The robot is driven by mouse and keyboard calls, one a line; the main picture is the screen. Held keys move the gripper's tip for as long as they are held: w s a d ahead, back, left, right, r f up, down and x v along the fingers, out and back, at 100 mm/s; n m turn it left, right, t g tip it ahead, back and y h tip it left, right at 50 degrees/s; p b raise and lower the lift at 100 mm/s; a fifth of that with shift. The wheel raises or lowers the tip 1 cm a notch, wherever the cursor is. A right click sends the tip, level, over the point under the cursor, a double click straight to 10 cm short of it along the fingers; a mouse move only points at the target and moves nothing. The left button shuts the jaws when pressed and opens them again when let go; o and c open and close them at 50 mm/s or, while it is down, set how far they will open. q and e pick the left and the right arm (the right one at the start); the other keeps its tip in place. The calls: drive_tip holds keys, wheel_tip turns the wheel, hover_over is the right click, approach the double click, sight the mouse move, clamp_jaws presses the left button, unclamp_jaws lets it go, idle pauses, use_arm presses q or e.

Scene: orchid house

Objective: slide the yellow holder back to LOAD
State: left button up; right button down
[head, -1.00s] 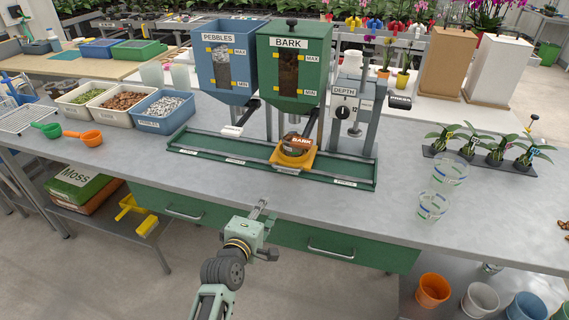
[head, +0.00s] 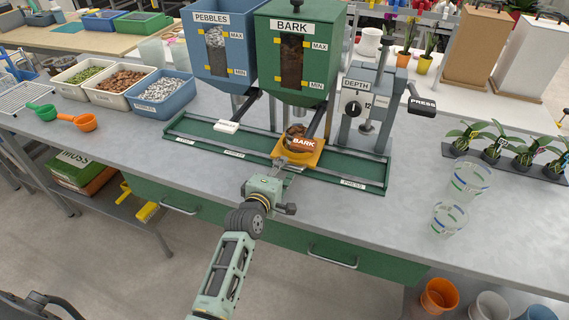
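The yellow holder (head: 312,158) sits on the green slide rail (head: 205,148) below the green BARK hopper (head: 297,60). A clear cup (head: 296,131) with brown bark stands in it, and a BARK label shows there. The rail has small labels along its front; the far left one (head: 186,141) is too small to read surely, and PRESS (head: 353,184) is near the right end. My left gripper (head: 284,164) reaches the holder's front left edge. Its fingers look close together, but whether they touch or grip the holder is unclear. My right gripper is out of view.
The blue PEBBLES hopper (head: 216,50) and its white lever (head: 226,127) stand left of the holder. The DEPTH press (head: 368,110) stands at the right. Clear cups (head: 449,219) and potted orchids (head: 520,155) are further right. The rail's left stretch looks empty.

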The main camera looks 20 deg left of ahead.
use_arm(q)
drive_tip(key=shift+x, duration=1.2)
drive_tip(key=shift+w+f, duration=0.15)
drive_tip(key=shift+w, duration=0.15)
drive_tip(key=c, duration=0.5)
drive_tip(key=shift+c, duration=1.1)
drive_tip(key=shift+w, duration=0.1)
clamp_jaws()
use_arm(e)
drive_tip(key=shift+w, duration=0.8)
